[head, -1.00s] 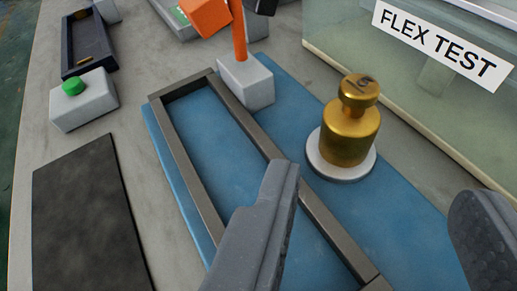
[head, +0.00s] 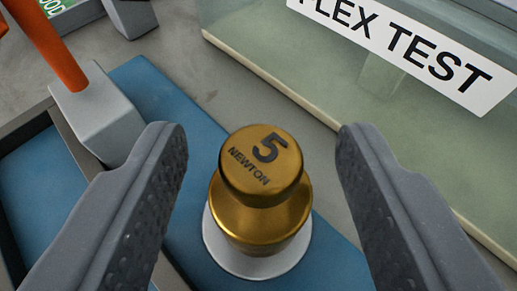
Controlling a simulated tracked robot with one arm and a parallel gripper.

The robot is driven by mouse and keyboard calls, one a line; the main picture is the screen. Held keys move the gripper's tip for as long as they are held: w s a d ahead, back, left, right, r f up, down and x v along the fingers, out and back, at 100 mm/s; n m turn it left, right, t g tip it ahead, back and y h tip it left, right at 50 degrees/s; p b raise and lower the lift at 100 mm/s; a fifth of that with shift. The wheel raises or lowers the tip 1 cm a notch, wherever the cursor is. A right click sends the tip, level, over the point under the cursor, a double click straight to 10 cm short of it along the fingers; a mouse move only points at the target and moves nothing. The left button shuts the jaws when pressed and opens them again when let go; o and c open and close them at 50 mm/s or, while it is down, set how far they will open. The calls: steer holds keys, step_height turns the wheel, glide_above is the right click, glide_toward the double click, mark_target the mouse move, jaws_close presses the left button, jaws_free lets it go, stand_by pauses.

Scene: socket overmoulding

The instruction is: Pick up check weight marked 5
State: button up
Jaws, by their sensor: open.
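The brass check weight (head: 262,215) stands upright, its knob top marked "5 NEWTON". It rests on a round white disc (head: 247,267) on the blue mat (head: 197,113). My gripper (head: 255,145) is open. One finger is to the left of the weight and the other to its right, with a visible gap on each side. Nothing is between the fingers except the weight, which they do not touch in this view.
A grey block (head: 100,118) with an orange post (head: 48,45) stands close beyond the left finger. A dark frame (head: 62,135) lies on the mat at left. A translucent case labelled FLEX TEST (head: 300,65) stands behind and to the right.

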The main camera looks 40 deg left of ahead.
mark_target(262, 172)
steer(key=b+x, duration=0.1)
steer(key=x, duration=0.2)
steer(key=shift+w+a+f, duration=0.1)
steer(key=shift+f, duration=0.1)
steer(key=shift+r, duration=0.1)
jaws_close()
steer(key=shift+r, duration=0.15)
